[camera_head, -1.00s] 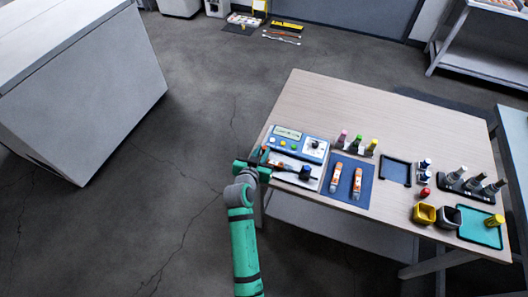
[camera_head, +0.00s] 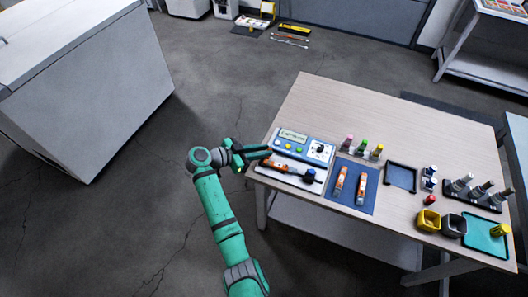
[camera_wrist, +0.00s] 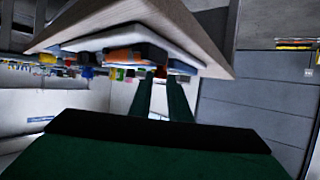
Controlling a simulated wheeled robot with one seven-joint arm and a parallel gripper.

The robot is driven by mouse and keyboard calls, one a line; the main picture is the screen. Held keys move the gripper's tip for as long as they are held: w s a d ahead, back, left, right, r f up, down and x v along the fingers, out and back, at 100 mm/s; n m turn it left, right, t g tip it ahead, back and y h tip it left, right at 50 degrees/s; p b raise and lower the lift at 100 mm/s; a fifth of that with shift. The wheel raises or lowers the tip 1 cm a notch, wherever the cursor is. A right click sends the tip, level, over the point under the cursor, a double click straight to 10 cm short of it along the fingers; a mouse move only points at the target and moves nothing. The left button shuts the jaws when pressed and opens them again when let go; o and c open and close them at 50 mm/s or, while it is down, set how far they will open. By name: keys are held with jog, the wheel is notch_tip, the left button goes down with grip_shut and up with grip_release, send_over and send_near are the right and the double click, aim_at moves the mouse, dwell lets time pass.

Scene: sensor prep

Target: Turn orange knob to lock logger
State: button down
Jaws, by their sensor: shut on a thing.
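The orange-and-white logger (camera_head: 280,166) lies in a white cradle (camera_head: 292,178) at the table's left front corner, with a dark blue end (camera_head: 309,176) on its right. My gripper (camera_head: 268,152) reaches in from the left at the cradle's left end. Its fingers are shut on a small orange part, seemingly the orange knob (camera_wrist: 160,72), seen at the fingertips in the wrist view. The fingers hide most of the knob, and I cannot tell how far it is turned.
A blue unit with a display (camera_head: 293,135) stands directly behind the cradle. Two more orange-and-white devices lie on a blue mat (camera_head: 352,203) to the right. Colored bottles (camera_head: 362,146), a dark tray (camera_head: 400,178) and small bins (camera_head: 429,220) stand farther right. The table's back is clear.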

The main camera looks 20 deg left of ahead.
jog(key=shift+a+f+m+g+h, duration=0.1)
jog(key=shift+f+m+g+h, duration=0.15)
jog(key=shift+m+g+h, duration=0.25)
jog(key=c, duration=1.7)
grip_release()
jog(key=shift+o, duration=0.2)
jog(key=shift+r, duration=0.1)
jog(key=shift+a+r, duration=0.1)
jog(key=shift+a, duration=0.05)
jog(key=v, duration=1)
jog(key=shift+s, duration=0.2)
jog(key=shift+r, duration=0.15)
